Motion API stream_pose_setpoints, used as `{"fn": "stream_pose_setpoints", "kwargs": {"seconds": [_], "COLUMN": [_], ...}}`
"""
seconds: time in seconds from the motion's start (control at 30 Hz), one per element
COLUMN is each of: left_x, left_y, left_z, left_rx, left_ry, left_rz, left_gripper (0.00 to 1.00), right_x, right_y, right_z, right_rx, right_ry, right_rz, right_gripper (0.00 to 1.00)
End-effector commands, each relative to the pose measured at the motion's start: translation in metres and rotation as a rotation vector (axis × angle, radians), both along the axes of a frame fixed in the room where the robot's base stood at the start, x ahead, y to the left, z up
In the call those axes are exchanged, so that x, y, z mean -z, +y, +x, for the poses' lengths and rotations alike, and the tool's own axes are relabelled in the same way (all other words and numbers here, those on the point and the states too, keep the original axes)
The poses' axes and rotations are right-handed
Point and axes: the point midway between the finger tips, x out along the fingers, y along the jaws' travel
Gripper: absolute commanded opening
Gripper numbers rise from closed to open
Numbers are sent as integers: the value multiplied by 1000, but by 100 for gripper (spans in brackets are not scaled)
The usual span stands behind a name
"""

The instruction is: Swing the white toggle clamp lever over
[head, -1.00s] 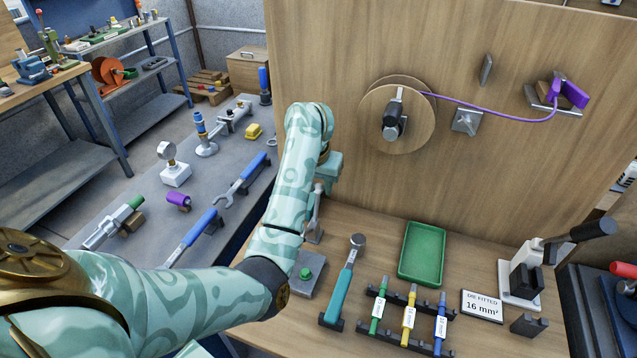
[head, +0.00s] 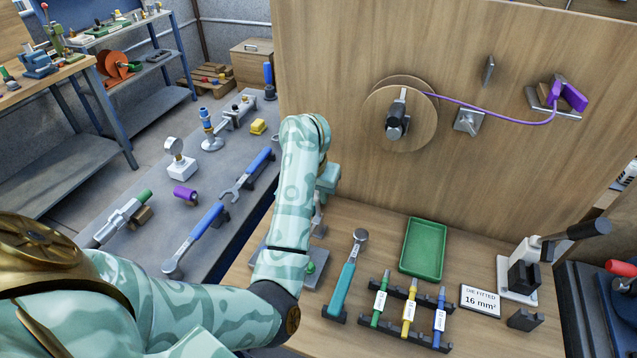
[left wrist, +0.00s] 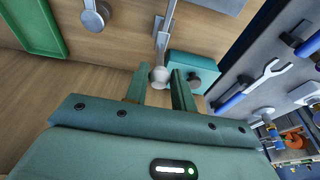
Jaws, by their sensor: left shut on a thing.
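The toggle clamp shows in the left wrist view as a grey metal lever (left wrist: 163,38) ending in a round white knob (left wrist: 160,76). The knob sits between the two fingers of my left gripper (left wrist: 160,88), which is shut on it. In the head view the left gripper (head: 327,180) is at the front face of the wooden panel, partly behind my forearm. A pale part of the clamp (head: 318,220) shows just below it; the rest is hidden. My right gripper is in neither view.
A green tray (head: 423,248), a teal-handled tool (head: 345,280), a rack of coloured tools (head: 410,312) and a lever press (head: 525,270) stand on the wooden bench to the right. The wooden panel (head: 500,120) rises behind. A grey bench with wrenches (head: 205,228) lies left.

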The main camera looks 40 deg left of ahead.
Motion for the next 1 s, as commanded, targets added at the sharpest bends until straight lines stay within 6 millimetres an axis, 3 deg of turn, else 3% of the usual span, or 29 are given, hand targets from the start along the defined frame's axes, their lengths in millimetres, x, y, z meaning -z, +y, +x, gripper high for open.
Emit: {"fn": "stream_pose_setpoints", "kwargs": {"seconds": [0.1, 0.13, 0.2, 0.53, 1.0], "left_x": [4, 4, 4, -2, -60], "left_y": [-4, -3, -3, -3, -3], "left_z": [-10, -10, -10, -9, -8], "left_rx": [1, 0, 0, 0, 0], "left_ry": [5, 4, 5, 1, -1], "left_rz": [-4, -3, -2, -1, -2], "left_gripper": [12, 31, 47, 47, 47], "right_x": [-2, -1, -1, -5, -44], "right_y": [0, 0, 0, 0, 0], "right_z": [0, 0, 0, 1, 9], "right_rx": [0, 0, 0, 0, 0], "right_ry": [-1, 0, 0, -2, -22], "right_rz": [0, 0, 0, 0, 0], "right_gripper": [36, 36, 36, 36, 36]}}
